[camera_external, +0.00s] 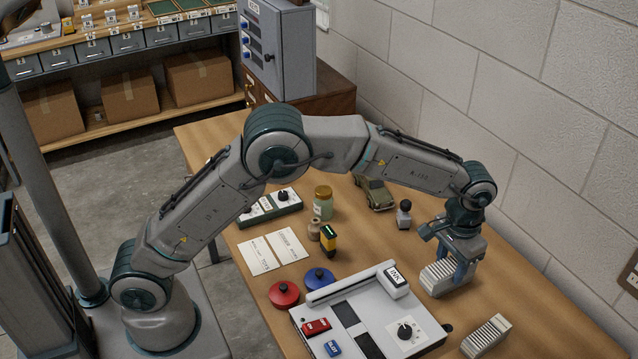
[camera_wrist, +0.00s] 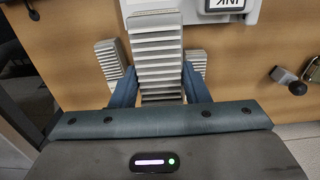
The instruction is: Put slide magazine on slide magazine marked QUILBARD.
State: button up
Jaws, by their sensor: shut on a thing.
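My gripper (camera_external: 458,272) is shut on a pale, ribbed slide magazine (camera_external: 436,281), over the right part of the table. In the wrist view the held magazine (camera_wrist: 156,50) lies lengthwise between the fingers. Another slide magazine (camera_external: 487,336) lies apart on the table, toward the near right edge. In the wrist view, pale ribbed pieces show to the left (camera_wrist: 109,57) and right (camera_wrist: 196,62) of the held one, partly hidden. No QUILBARD mark is readable, and any gap under the held magazine is unclear.
A white device (camera_external: 375,325) with a box marked INK (camera_external: 394,279) stands left of my gripper. A dark-handled stamp (camera_external: 404,215) and a green toy car (camera_external: 374,193) stand behind. A block wall (camera_external: 560,170) borders the right. Bare wood (camera_external: 545,335) shows at the near right.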

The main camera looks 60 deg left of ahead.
jog(key=shift+d+r, duration=0.1)
jog(key=shift+d, duration=0.5)
jog(key=w+a+f+p, duration=0.1)
jog(key=w+a+f, duration=0.3)
jog(key=w+a, duration=0.1)
jog(key=w+a+f+p, duration=0.1)
jog(key=w+a+f, duration=0.1)
jog(key=a, duration=0.1)
jog(key=shift+w+f+p, duration=0.25)
jog(key=shift+f+p, duration=0.1)
jog(key=shift+a+f+p, duration=0.1)
jog(key=shift+f+p, duration=0.45)
jog(key=shift+f, duration=1.55)
jog(key=shift+f, duration=0.2)
jog(key=o, duration=1.1)
jog(key=shift+c, duration=0.2)
jog(key=shift+r, duration=0.1)
